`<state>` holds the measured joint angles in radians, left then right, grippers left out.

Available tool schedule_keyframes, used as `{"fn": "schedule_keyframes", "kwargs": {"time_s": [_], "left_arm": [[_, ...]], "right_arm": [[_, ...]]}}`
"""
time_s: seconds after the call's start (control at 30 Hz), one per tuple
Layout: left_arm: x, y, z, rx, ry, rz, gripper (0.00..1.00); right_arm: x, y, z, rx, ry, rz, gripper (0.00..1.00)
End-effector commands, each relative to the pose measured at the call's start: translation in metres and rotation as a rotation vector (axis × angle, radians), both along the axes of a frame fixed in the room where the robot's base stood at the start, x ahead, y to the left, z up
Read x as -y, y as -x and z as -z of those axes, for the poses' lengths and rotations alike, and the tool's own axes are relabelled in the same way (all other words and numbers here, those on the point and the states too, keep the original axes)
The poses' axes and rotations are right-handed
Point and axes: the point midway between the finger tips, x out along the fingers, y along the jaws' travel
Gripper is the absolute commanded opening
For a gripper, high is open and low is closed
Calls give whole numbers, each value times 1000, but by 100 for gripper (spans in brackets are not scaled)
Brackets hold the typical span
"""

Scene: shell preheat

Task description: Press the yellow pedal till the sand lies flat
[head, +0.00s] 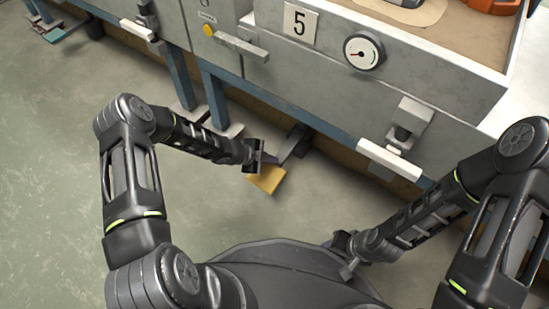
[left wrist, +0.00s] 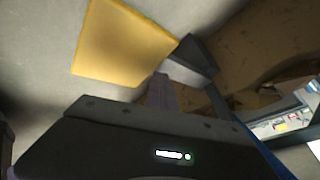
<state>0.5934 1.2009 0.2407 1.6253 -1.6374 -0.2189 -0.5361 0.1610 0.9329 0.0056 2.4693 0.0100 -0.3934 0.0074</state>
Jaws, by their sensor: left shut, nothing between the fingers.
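The yellow pedal (head: 267,180) is a flat plate low under the bench, on a dark arm that runs back beneath the cabinet. It also shows large in the left wrist view (left wrist: 122,45). My left gripper (head: 254,160) is at the pedal's back left edge in the head view; I cannot tell whether it touches the plate. It is shut and empty. Part of the sand (head: 400,38) shows in the box at the top right, with a paler patch in it. My right gripper (head: 347,256) is low near my base, away from the pedal; its fingers are unclear.
Blue legs (head: 215,100) stand left of the pedal. An orange object (head: 492,5) is at the top right. Floor at left is clear.

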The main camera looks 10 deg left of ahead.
Motion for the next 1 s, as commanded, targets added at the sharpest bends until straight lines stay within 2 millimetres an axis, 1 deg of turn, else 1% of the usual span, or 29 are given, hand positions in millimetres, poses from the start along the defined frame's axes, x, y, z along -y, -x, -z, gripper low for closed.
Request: {"fn": "schedule_keyframes", "kwargs": {"time_s": [0.03, 0.83, 1.0], "left_arm": [[-2, 3, 5, -8, -5, -1, 0], [-3, 6, 17, -14, -8, -2, 0], [-3, 7, 17, -15, -7, -1, 0]], "right_arm": [[0, 0, 1, 0, 0, 0, 36], [0, 2, 11, -5, -1, -2, 36], [0, 3, 11, -8, 0, -3, 36]]}}
